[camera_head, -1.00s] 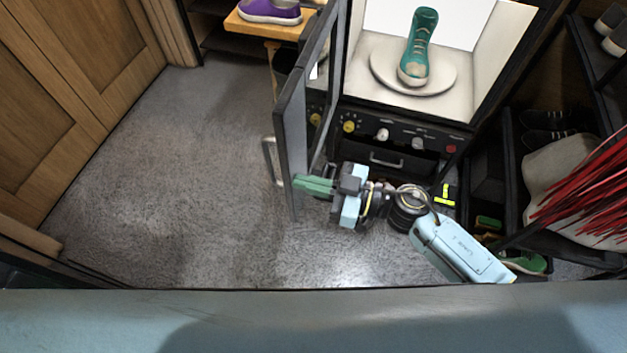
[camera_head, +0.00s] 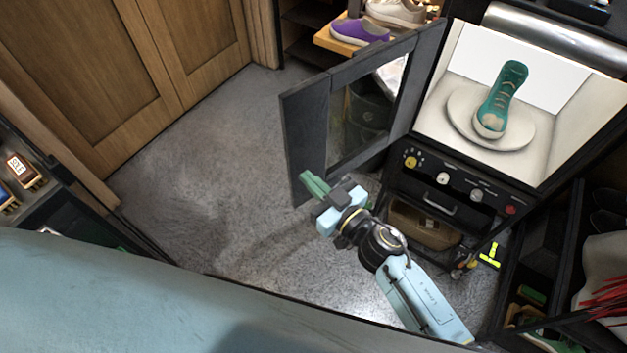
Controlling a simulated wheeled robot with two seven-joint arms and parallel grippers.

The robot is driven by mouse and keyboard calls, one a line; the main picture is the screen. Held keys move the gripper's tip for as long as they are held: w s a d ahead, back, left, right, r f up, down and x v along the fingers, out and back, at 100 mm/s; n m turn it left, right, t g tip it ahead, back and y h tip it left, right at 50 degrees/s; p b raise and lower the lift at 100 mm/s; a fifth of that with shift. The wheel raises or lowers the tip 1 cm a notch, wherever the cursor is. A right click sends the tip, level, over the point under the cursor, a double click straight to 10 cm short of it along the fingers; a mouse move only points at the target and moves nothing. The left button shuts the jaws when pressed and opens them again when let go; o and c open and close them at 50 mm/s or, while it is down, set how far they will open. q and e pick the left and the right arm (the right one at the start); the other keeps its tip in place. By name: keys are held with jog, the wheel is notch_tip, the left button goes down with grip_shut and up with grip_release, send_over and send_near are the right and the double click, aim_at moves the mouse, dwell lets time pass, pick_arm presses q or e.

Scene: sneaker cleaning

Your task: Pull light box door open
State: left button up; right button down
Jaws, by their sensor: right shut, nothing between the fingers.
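The light box (camera_head: 545,176) stands at the right, its white interior lit and uncovered. Its dark-framed door (camera_head: 305,128) with a glass pane is swung wide open to the left. Inside, a teal sneaker (camera_head: 503,97) stands on a round white turntable (camera_head: 462,112). My right gripper (camera_head: 312,183) is shut and empty, its green fingers at the lower part of the door's inner side. I cannot tell whether they touch the door. The door's handle is hidden behind the panel. My left gripper is not in view.
A purple sneaker (camera_head: 359,31) and a pale sneaker (camera_head: 396,12) sit on a wooden shelf behind the door. Wooden cabinet doors (camera_head: 90,65) stand at the left. Dark shelving (camera_head: 540,262) is close at the right. The grey floor (camera_head: 200,190) between is clear.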

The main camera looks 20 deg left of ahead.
jog(key=p+v, duration=0.1)
jog(key=v, duration=1.3)
jog(key=shift+s+a+p, duration=0.2)
jog(key=shift+s+p, duration=0.05)
jog(key=shift+p, duration=0.1)
jog(key=w+d+f+m+t+h+b, duration=0.1)
jog(key=d+f+m+h, duration=0.15)
jog(key=d+f, duration=0.45)
jog(key=w+d+f+m+h+b, duration=0.15)
jog(key=f+h, duration=0.25)
jog(key=f, duration=0.6)
jog(key=s+d+f+m+g+h+b, duration=0.1)
jog(key=s+d+f+h, duration=0.3)
jog(key=f, duration=0.4)
jog(key=s+d+f+m+g+h+b, duration=0.1)
jog(key=s+d+f+m, duration=0.1)
jog(key=s+d+f, duration=0.35)
jog(key=s+d+f+m+g+h+b, duration=0.1)
jog(key=s+d+f+g, duration=0.2)
jog(key=s+f, duration=0.4)
jog(key=s+d+f+m+g+h+b, duration=0.1)
jog(key=s+d+f+g, duration=0.3)
jog(key=s, duration=1.2)
notch_tip(320, 180, down, 5)
jog(key=shift+s+r+g+h+b, duration=0.2)
jog(key=shift+g+h+b, duration=0.25)
jog(key=shift+h, duration=0.3)
